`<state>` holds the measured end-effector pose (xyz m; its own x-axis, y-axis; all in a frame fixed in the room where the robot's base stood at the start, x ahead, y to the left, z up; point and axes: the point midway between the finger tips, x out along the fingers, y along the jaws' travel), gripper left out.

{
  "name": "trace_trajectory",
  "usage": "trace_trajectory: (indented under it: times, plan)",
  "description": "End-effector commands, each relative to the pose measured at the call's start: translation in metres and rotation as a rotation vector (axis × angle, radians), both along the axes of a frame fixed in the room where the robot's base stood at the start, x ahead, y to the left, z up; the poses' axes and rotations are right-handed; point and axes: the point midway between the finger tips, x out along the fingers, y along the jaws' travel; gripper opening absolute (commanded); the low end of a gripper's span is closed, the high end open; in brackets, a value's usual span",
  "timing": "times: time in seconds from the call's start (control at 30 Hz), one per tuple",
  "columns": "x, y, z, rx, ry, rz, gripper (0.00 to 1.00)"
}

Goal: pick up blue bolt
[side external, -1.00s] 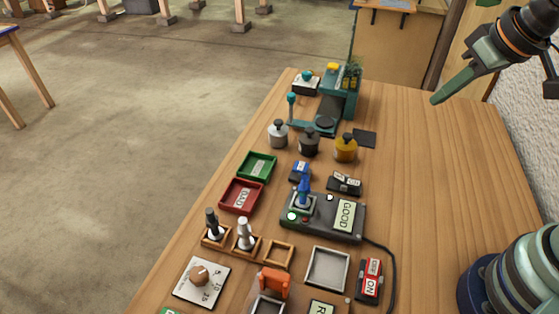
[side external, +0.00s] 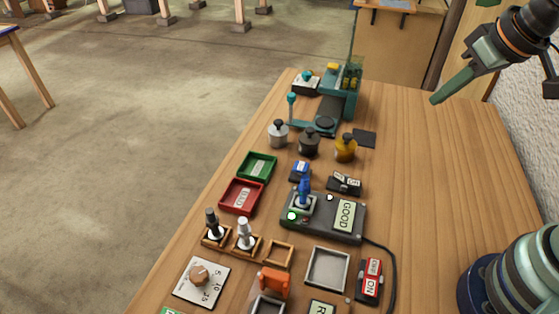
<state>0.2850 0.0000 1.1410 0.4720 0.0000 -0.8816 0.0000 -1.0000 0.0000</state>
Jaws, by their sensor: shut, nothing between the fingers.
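The blue bolt (side external: 304,189) stands upright in a square socket on a dark grey device (side external: 322,231). The device carries a label reading GOOD. My gripper (side external: 437,99) is at the upper right, high and well away from the bolt. Its fingers are shut together with nothing between them, pointing down to the left.
Green (side external: 257,166) and red (side external: 241,196) trays lie left of the device. Black (side external: 212,223) and white (side external: 243,233) upright pieces stand in wooden holders in front. Several knobbed weights and a teal machine (side external: 338,100) stand behind.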

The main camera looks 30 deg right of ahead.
Motion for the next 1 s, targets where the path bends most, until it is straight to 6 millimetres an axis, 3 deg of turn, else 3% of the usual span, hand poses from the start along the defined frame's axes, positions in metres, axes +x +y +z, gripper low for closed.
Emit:
trace_trajectory:
  times: [0.3, 0.33, 0.4, 0.47, 0.8, 1.0]
  plan:
    - [0.000, 0.000, 0.000, 0.000, 0.000, 0.000, 0.00]
    - [0.000, 0.000, 0.000, 0.000, 0.000, 0.000, 0.08]
    - [0.000, 0.000, 0.000, 0.000, 0.000, 0.000, 0.34]
    - [0.000, 0.000, 0.000, 0.000, 0.000, 0.000, 0.54]
    - [0.001, 0.002, 0.000, -0.003, 0.005, 0.011, 0.54]
    - [0.017, 0.027, 0.001, -0.040, 0.079, 0.164, 0.54]
